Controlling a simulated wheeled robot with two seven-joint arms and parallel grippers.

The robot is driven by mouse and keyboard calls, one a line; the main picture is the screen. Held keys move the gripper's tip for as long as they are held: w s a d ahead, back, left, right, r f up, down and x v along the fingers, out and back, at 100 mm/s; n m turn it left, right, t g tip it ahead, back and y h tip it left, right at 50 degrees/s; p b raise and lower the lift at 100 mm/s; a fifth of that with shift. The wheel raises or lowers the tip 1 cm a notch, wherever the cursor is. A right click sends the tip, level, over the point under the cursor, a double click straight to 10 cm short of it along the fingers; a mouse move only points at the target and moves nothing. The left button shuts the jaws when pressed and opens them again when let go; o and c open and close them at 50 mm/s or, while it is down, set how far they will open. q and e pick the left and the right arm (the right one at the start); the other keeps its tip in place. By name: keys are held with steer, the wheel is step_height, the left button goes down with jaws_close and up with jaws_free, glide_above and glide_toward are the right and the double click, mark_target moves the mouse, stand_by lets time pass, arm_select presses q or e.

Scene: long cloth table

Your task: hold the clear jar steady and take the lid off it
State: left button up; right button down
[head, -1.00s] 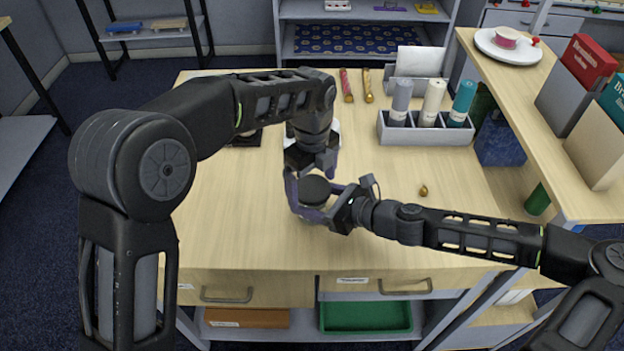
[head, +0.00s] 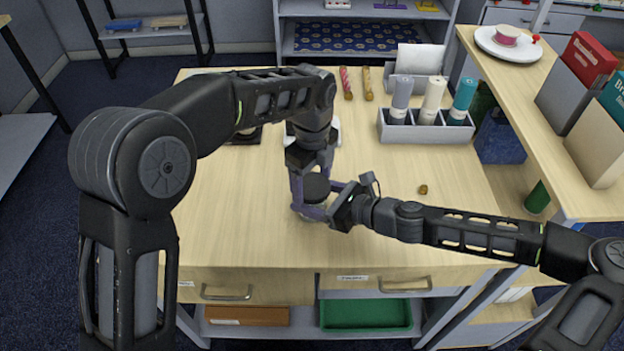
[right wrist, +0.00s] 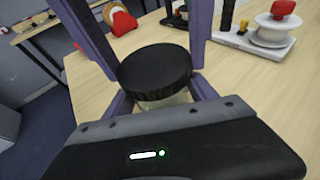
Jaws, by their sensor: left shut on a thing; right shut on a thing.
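The clear jar (right wrist: 165,101) stands upright on the table, mostly hidden by my grippers. Its round black lid (head: 316,186) sits at its top; in the right wrist view the lid (right wrist: 154,70) looks level, with the jar's pale body just below. My left gripper (head: 312,184) comes down from above, its purple fingers shut on the lid from two sides. My right gripper (head: 322,207) reaches in from the right, low down, its fingers shut around the jar's body below the lid. I cannot tell whether there is a gap between lid and jar.
A grey holder (head: 425,131) with several cloth rolls stands at the back right of the table (head: 240,225). A small brown-gold object (head: 423,189) lies right of the jar. A white-based device (right wrist: 262,42) stands behind the jar. The table's front left is clear.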

arm_select(q)
steer(key=shift+n, duration=1.2)
steer(key=o, duration=1.5)
steer(key=shift+o, duration=0.2)
steer(key=shift+r, duration=2.25)
steer(key=shift+c, duration=0.3)
